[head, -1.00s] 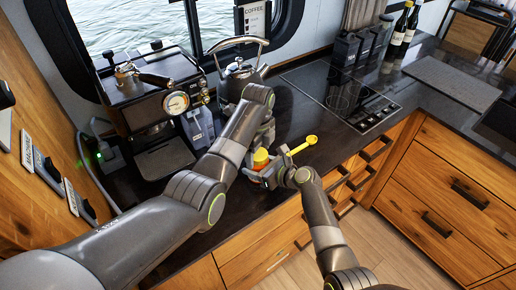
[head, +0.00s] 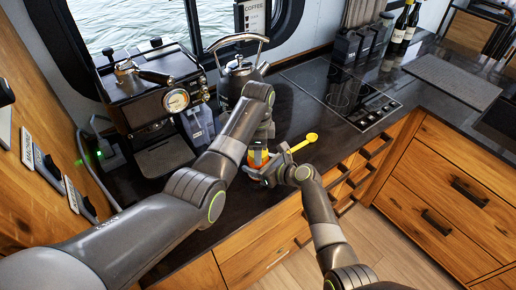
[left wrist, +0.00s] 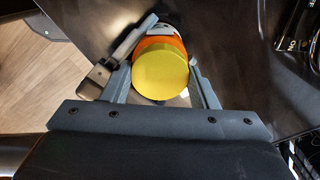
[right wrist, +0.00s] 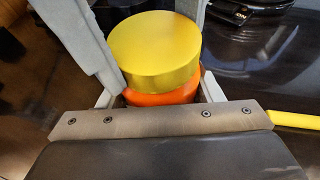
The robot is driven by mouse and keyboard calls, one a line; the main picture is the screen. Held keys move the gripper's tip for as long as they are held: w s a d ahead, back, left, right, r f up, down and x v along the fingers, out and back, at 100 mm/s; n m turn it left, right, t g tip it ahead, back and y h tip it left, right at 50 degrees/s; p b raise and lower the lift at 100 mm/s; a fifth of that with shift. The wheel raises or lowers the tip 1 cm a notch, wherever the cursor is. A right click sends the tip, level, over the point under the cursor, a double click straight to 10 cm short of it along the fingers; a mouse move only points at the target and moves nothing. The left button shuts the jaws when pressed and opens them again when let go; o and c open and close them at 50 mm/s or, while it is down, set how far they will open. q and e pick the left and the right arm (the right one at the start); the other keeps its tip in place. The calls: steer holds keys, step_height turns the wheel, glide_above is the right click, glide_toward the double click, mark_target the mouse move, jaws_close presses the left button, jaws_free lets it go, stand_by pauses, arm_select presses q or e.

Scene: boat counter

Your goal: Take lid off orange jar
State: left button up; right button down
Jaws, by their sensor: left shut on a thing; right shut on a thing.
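The orange jar (right wrist: 162,97) stands on the dark counter with its round yellow lid (right wrist: 155,52) on top. My right gripper (head: 266,174) is shut on the jar's body, below the lid. My left gripper (head: 260,150) comes from above, its fingers on both sides of the lid and shut on it. In the left wrist view the lid (left wrist: 160,68) sits between the fingers, with a band of the orange jar (left wrist: 154,42) beyond it. The lid looks level and close on the jar; I see no clear gap. In the head view the grippers hide much of both.
A yellow spoon (head: 302,142) lies just right of the jar. A coffee machine (head: 155,100) and a kettle (head: 236,76) stand behind and to the left. A cooktop (head: 342,92) is at the back right. The counter's front edge is near the jar.

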arm_select(q)
steer(key=shift+n, duration=0.3)
steer(key=o, duration=1.1)
steer(key=shift+c, duration=0.2)
step_height(320, 180, up, 4)
steer(key=shift+r, duration=0.3)
steer(key=shift+c, duration=0.3)
steer(key=shift+r+m, duration=0.6)
steer(key=shift+m, duration=0.6)
step_height(320, 180, up, 2)
steer(key=m, duration=0.4)
steer(key=shift+f, duration=3.9)
